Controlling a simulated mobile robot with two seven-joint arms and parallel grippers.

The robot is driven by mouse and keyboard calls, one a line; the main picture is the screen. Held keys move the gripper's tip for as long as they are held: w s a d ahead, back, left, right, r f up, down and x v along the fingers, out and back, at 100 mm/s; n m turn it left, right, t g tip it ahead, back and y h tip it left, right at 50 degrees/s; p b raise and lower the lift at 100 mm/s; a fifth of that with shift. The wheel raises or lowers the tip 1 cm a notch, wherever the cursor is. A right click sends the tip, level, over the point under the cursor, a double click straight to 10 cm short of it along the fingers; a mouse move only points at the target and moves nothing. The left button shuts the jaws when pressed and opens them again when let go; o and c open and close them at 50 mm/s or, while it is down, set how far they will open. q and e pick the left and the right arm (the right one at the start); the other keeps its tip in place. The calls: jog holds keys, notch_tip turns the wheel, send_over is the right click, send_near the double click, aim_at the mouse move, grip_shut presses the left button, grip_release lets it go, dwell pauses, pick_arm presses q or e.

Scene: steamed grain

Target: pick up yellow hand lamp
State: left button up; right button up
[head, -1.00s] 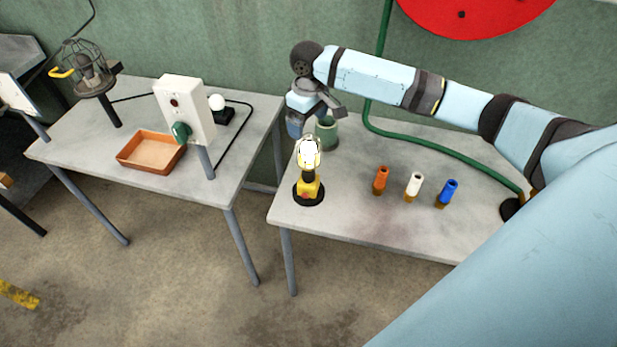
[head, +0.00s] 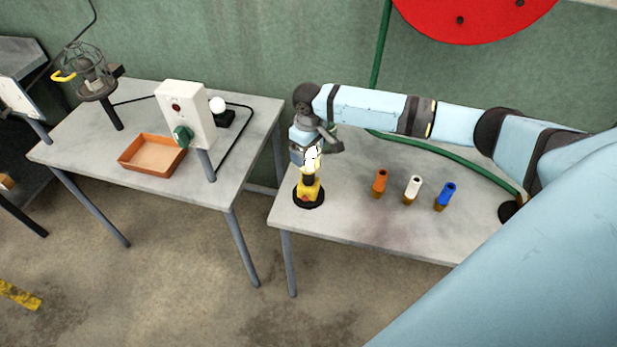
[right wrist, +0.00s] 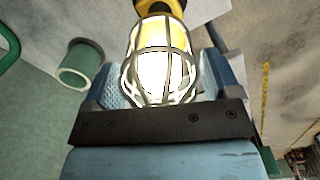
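The yellow hand lamp (head: 308,191) stands upright on a black round base near the left front corner of the right table, its caged bulb lit. In the right wrist view the bright cage (right wrist: 160,62) lies between the two blue fingers of my right gripper (right wrist: 162,82). The fingers are open, with a small gap visible on each side of the cage. In the head view my right gripper (head: 307,150) comes down over the lamp top from behind and partly overlaps it. My left gripper is not in view.
Orange (head: 380,183), white (head: 412,189) and blue (head: 445,196) cylinders stand right of the lamp. A green hose (head: 450,162) runs along the table's back. The left table holds an orange tray (head: 124,160) and a white switch box (head: 184,105).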

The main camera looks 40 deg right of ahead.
jog(key=c, duration=1.4)
grip_shut()
jog(key=shift+r, duration=0.15)
